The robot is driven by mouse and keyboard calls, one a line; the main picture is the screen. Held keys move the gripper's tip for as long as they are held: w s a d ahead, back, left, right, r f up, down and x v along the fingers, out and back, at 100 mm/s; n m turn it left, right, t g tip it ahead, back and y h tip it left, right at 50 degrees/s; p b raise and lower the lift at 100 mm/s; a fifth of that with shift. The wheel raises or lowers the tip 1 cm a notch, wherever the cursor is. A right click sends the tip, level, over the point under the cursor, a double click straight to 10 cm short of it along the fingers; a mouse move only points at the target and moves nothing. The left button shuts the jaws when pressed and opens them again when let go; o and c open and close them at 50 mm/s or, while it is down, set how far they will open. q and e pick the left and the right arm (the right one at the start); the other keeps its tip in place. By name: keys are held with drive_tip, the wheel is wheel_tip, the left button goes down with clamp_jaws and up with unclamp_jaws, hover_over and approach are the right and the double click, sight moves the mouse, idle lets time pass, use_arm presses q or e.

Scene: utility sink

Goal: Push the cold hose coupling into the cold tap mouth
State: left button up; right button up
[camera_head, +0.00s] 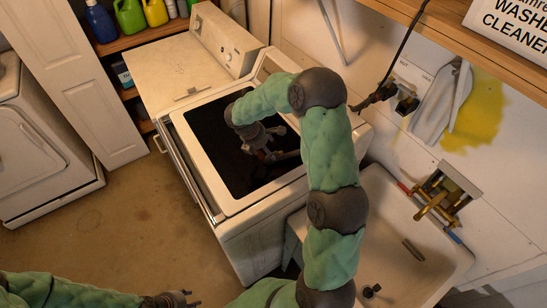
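My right arm rises through the middle of the view and bends left, so its gripper (270,150) hangs over the dark top of the washing machine (246,203). Its fingers are dark and small, with a reddish bit among them; I cannot tell whether they hold anything. My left gripper (189,299) is low at the bottom left, over the floor, with its fingertips apart and empty. A wall box (412,75) with dark fittings (405,101) is at the upper right. A black cord or hose (405,42) runs down to a dark end beside it. I cannot clearly identify the cold coupling or cold tap mouth.
A sink (395,262) stands right of the washer, with a brass faucet (435,203) between red and blue marks. A grey cloth (438,108) hangs beside the wall box. A wooden shelf (470,38) juts out above. Bottles stand on shelves at upper left.

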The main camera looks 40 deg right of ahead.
drive_tip(key=x, duration=0.4)
drive_tip(key=shift+s+f, duration=0.15)
drive_tip(key=c, duration=1.3)
drive_tip(key=shift+r, duration=0.7)
drive_tip(key=w+a+r, duration=0.1)
drive_tip(key=a+r, duration=0.3)
drive_tip(key=w+a+r, duration=0.2)
drive_tip(key=a+r, duration=0.1)
drive_tip(key=a, duration=0.1)
drive_tip(key=w+a+r, duration=0.2)
drive_tip(key=a+r, duration=0.2)
drive_tip(key=a, duration=0.1)
drive_tip(key=shift+a+r, duration=0.1)
drive_tip(key=shift+r, duration=0.25)
